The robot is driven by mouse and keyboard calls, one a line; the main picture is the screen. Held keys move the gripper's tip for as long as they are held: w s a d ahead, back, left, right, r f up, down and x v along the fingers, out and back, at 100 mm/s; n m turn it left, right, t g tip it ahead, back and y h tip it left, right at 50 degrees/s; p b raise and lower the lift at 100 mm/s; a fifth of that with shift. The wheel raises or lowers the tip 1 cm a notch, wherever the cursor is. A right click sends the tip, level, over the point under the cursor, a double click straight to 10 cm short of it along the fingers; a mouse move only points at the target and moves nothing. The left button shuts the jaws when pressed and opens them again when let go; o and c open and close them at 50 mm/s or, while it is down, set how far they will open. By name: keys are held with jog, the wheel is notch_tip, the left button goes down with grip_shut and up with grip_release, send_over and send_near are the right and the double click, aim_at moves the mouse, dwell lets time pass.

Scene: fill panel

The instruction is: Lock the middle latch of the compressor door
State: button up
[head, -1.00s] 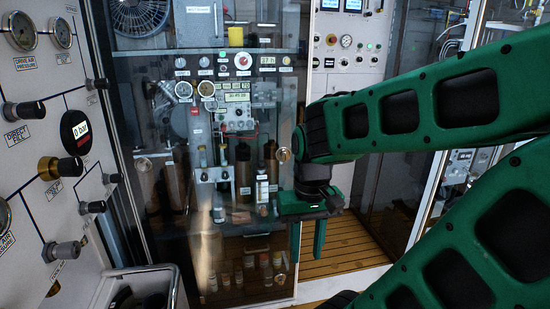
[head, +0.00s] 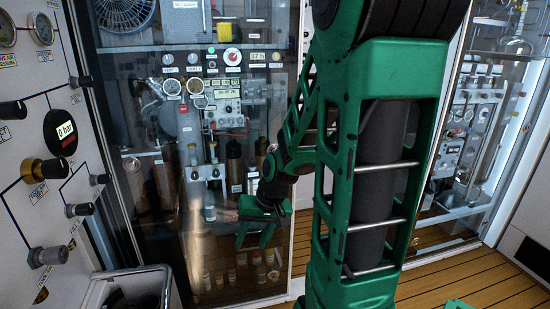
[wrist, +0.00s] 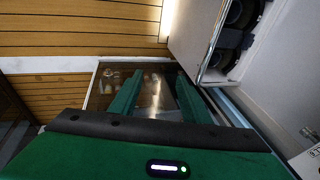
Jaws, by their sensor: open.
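The compressor door (head: 215,255) is a clear glass panel in front of the compressor cabinet, left of centre in the head view. A round lower latch (head: 273,276) shows near its right edge. The middle latch is hidden behind my arm. My gripper (head: 253,242) is open, with its two green fingers apart and pointing down in front of the lower right part of the door. Nothing shows between the fingers. In the wrist view my gripper (wrist: 157,80) has the glass beyond its fingers. I cannot tell whether the door is fully closed.
A white gauge panel (head: 40,200) with protruding knobs stands at the left. A metal-railed bin (head: 135,285) is below it. My arm fills the middle of the head view. Wooden floor (head: 445,280) is free at the right, before another glass cabinet (head: 470,130).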

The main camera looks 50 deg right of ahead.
jog(key=w+f+m+t+y, duration=0.2)
jog(key=w+m+t, duration=0.25)
jog(key=w, duration=0.65)
jog(key=w+d+r+m+t, duration=0.5)
jog(key=t, duration=0.1)
jog(key=s+d+r+m+t+h, duration=0.1)
jog(key=s+d+r+m+h, duration=0.15)
jog(key=d+m+h, duration=0.65)
jog(key=s+d+r+m+t+h, duration=0.1)
jog(key=s+d+r+m+h, duration=0.15)
jog(key=d+m, duration=0.7)
jog(key=w+d+n, duration=0.2)
jog(key=w+d, duration=0.5)
jog(key=w, duration=0.2)
jog(key=shift+w+d+r, duration=0.35)
jog(key=shift+d+r, duration=0.05)
